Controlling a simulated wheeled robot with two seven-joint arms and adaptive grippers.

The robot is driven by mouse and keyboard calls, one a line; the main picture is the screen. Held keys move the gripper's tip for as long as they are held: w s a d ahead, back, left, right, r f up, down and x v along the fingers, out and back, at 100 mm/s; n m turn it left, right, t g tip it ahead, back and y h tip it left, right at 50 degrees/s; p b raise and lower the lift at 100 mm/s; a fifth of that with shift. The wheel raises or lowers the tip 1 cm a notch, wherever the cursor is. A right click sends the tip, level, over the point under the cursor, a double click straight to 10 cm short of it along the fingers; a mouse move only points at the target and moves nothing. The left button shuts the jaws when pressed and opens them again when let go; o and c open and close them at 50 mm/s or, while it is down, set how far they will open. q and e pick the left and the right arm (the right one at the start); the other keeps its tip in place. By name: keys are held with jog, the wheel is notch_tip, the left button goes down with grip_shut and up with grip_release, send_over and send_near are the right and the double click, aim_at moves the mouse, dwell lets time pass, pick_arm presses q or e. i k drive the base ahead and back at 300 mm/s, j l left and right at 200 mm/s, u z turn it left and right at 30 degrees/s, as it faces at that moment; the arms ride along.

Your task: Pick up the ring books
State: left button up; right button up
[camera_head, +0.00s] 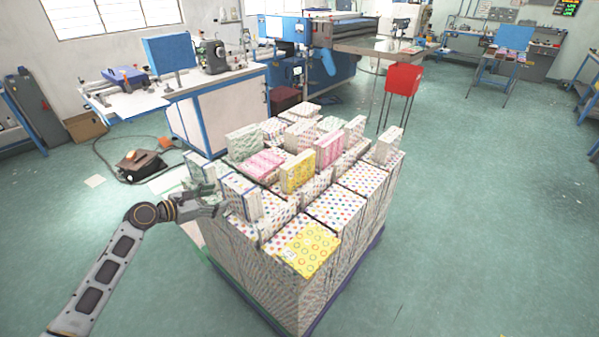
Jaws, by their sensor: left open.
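Many ring books with dotted and patterned covers form a large block-shaped stack (335,210) in the middle of the view. A yellow ring book with circles (308,249) lies flat on the near corner. Other books stand upright on top, among them a yellow one (298,172), a pink one (329,149) and a white and blue one (241,196) at the left. My left gripper (213,203) is open at the left edge of the stack, close to the white and blue book. I cannot tell whether it touches the book. My right gripper is not in view.
The stack stands on a dark blue pallet (346,276). A white workbench (222,103) with machines is behind at the left, and a red bin on legs (403,80) is behind. A cabled device (140,163) lies on the floor at left. The floor at right (480,220) is clear.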

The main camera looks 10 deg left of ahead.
aim_at(295, 173)
jog(key=i+l, duration=0.75)
